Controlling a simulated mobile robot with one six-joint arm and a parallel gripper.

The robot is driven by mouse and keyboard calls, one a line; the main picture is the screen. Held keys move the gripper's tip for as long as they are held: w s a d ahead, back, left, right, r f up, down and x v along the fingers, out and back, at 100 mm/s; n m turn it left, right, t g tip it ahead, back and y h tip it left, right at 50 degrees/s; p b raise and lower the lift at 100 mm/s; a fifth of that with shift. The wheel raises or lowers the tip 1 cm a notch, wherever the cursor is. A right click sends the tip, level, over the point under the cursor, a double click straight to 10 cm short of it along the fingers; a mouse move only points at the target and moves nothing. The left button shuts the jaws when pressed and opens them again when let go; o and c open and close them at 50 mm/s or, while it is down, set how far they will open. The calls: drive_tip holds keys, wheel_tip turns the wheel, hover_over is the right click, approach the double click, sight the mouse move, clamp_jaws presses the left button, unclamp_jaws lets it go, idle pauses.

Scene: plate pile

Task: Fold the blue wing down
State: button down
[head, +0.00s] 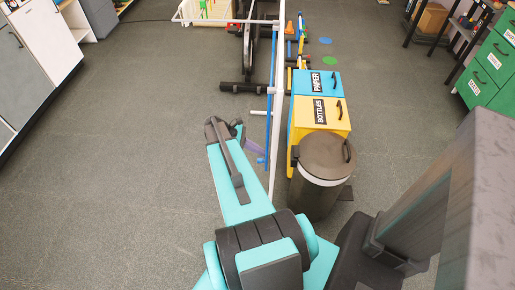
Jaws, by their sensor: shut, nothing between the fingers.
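A tall folding rack stands edge-on at the top centre, with a white frame post (275,150) and thin white rails. A blue bar (270,105) runs close along the left side of the post and looks like the edge of the blue wing. It appears upright, almost in line with the post; its exact angle is hard to tell.
A blue paper bin (303,82), a yellow bottles bin (338,119) and a dark lidded bin (314,196) stand just right of the rack. Dark exercise equipment (249,60) stands behind. The grey floor at left is clear.

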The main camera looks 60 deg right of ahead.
drive_tip(key=shift+s+d+f, duration=0.1)
drive_tip(key=shift+s+d, duration=0.1)
drive_tip(key=shift+s, duration=0.4)
drive_tip(key=shift+a, duration=0.1)
drive_tip(key=w+a+r, duration=0.2)
drive_tip(key=w, duration=0.4)
drive_tip(key=w+a+r, duration=0.3)
drive_tip(key=w, duration=0.3)
drive_tip(key=shift+a, duration=0.3)
